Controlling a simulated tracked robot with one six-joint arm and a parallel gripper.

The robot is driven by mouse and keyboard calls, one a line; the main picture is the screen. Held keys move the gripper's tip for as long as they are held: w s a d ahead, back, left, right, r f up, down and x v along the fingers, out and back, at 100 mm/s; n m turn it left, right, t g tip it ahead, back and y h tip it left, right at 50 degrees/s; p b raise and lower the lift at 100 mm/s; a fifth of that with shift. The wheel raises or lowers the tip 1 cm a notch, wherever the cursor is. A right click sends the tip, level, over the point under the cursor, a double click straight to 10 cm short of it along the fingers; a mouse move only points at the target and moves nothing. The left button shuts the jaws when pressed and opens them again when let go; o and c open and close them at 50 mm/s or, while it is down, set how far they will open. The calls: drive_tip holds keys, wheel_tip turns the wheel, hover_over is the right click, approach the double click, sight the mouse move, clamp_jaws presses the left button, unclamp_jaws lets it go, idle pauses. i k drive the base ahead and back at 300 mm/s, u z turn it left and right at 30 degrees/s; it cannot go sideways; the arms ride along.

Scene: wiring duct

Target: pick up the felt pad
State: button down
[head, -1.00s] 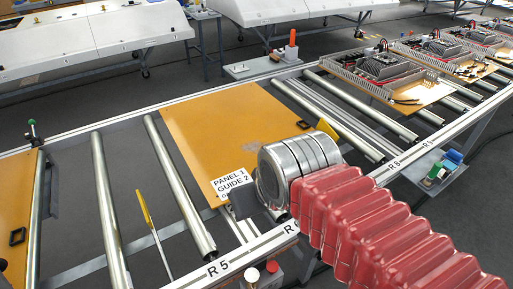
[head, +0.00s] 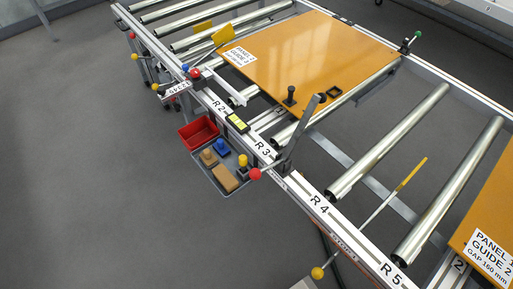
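A grey tray (head: 234,190) hangs at the outer side of the conveyor rail, below the R 3 mark. In it lies a flat tan rectangular piece (head: 225,178), which may be the felt pad; I cannot tell for sure at this size. A small brown piece with a knob (head: 208,157), a blue piece (head: 221,146) and a yellow-topped piece (head: 243,160) are also in the tray, close to the tan piece. My gripper and arm are not in view.
A red bin (head: 198,133) adjoins the tray. A lever with a red knob (head: 255,174) sticks out by the rail (head: 300,190). An orange panel (head: 310,60) lies on the rollers. The floor (head: 100,190) in front is clear.

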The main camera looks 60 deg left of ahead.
sight(209, 159)
drive_tip(key=u, duration=3.35)
drive_tip(key=i, duration=1.5)
drive_tip(key=u, duration=0.35)
